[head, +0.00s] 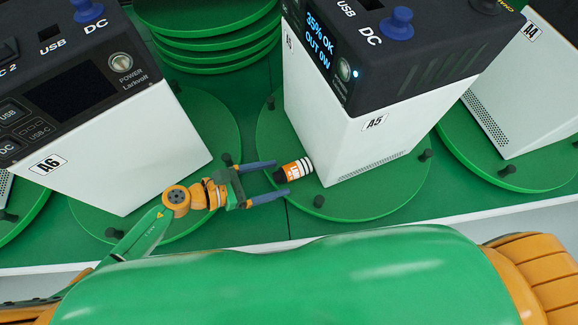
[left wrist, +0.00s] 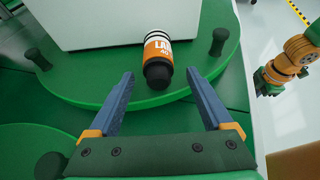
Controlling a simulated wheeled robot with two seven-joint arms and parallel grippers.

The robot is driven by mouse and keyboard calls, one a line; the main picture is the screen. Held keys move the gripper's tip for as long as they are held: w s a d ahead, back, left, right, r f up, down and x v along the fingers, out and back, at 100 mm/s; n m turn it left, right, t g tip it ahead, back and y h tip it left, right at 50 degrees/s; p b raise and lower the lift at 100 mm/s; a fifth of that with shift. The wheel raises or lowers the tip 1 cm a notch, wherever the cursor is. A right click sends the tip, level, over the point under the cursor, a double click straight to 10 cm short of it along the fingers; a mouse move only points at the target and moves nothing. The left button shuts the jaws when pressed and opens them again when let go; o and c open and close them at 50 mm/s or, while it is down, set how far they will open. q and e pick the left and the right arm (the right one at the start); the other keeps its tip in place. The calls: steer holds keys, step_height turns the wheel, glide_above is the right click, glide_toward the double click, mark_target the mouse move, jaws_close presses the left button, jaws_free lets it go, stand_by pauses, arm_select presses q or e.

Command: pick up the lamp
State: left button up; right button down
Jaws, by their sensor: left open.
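The lamp (head: 293,170) is a small cylinder with an orange label, a black end and a white-and-black banded end. It lies on its side on a green turntable, close to the front of the white unit tagged A5. My left gripper (head: 281,179) is open, with its blue fingers reaching toward the lamp's black end. In the left wrist view the lamp (left wrist: 158,58) shows ahead of the open fingers (left wrist: 160,74), roughly centred between them, with nothing gripped. An orange arm part, probably of my right arm, shows at the right of that view; its jaws cannot be made out.
Unit A5 (head: 345,140) stands right behind the lamp on the turntable (head: 385,200). Dark pegs stand along the rim, one (head: 318,201) near the lamp. Unit A6 (head: 120,150) stands left of my gripper. A stack of green discs (head: 215,50) is behind.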

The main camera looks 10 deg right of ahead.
arm_select(q)
steer(key=shift+w+f, duration=0.15)
steer(key=shift+w, duration=0.05)
steer(key=shift+s, duration=0.15)
steer(key=c, duration=1)
jaws_close()
step_height(320, 180, up, 3)
steer(key=shift+r+p, duration=0.1)
steer(key=shift+p, duration=0.2)
steer(key=s+d+r+p, duration=0.4)
steer(key=s+r+p, duration=0.4)
steer(key=s, duration=0.5)
step_height(320, 180, up, 2)
steer(key=shift+s+d, duration=0.15)
steer(key=shift+d, duration=0.05)
